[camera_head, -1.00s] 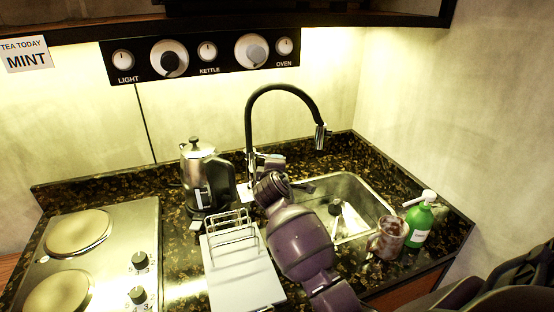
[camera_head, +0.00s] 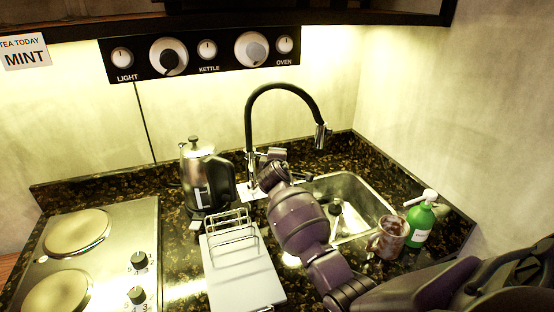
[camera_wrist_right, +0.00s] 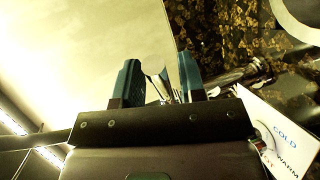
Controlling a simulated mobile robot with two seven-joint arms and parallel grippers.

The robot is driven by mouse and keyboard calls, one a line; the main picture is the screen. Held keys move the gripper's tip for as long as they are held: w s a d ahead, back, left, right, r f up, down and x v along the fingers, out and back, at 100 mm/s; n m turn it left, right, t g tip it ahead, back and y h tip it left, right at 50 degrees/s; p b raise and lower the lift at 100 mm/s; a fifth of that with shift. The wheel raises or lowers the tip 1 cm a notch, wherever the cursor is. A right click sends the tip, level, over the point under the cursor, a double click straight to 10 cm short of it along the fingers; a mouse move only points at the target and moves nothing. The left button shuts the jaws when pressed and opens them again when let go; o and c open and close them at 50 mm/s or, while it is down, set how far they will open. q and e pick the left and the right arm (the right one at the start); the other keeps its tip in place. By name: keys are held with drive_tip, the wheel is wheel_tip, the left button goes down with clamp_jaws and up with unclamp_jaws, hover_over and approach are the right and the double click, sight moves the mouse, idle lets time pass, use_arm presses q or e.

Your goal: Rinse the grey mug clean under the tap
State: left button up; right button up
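The mug (camera_head: 388,238) stands upright on the counter at the sink's right front corner, covered in brown stains. The black gooseneck tap (camera_head: 285,88) rises behind the sink (camera_head: 372,210), its spout (camera_head: 320,138) hanging over the basin; no water shows. My right gripper (camera_head: 275,154) is at the tap's base, left of the sink, partly hidden by its wrist. In the right wrist view its teal fingers (camera_wrist_right: 160,82) are apart, with a thin shiny part visible between them. A metal tap part (camera_wrist_right: 238,76) lies just right of the fingers. My left gripper is out of view.
A green pump bottle (camera_head: 419,225) stands right beside the mug. A dark-topped item (camera_head: 337,207) is in the sink. A kettle (camera_head: 203,178), a rack on a white board (camera_head: 240,270) and a hob (camera_head: 95,250) lie left. A COLD/WARM/HOT card (camera_wrist_right: 285,135) is by the tap.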

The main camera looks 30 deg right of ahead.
clamp_jaws()
drive_tip(key=shift+s+a+m+g+h+b, duration=0.25)
drive_tip(key=shift+a+m+g+h+b, duration=0.2)
drive_tip(key=shift+m+g+h, duration=0.15)
drive_tip(key=shift+s+a+m+g+h+b, duration=0.2)
drive_tip(key=shift+a+m+g+h+b, duration=0.2)
drive_tip(key=shift+m+g+h+b, duration=0.15)
drive_tip(key=shift+o, duration=0.8)
unclamp_jaws()
